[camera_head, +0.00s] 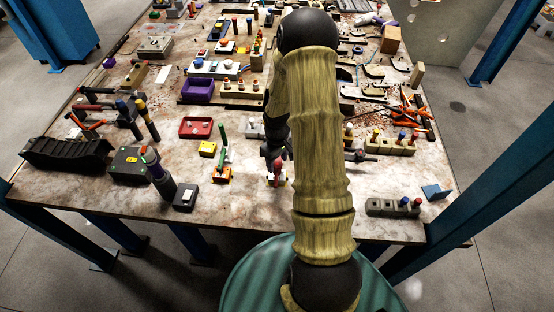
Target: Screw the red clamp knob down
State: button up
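A small red knob (277,167) shows near the front middle of the table, just left of my sleeved arm. It looks roughly upright, above small yellow and red parts at the table top. My gripper (272,154) is dark and points down right over the knob, partly behind my arm. Its fingertips are too small and dark to tell whether they are open, shut or touching the knob. The clamp body under the knob is mostly hidden.
An orange base with a green-handled upright tool (222,150) stands close on the left, near a yellow block (208,149) and a red tray (195,127). A grey block with coloured pegs (393,206) lies front right. Bare table (245,210) shows in front.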

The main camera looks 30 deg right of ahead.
aim_at(277, 163)
jog(key=c, duration=0.8)
jog(key=m+b, duration=0.1)
jog(key=m, duration=0.1)
jog(key=shift+w+f+m, duration=0.1)
jog(key=shift+m, duration=0.2)
jog(key=shift+m+b, duration=0.4)
jog(key=shift+m, duration=0.5)
jog(key=o, duration=0.8)
jog(key=shift+o, duration=0.2)
jog(key=shift+r, duration=0.25)
notch_tip(277, 163, up, 17)
jog(key=b, duration=0.2)
jog(key=shift+b, duration=0.4)
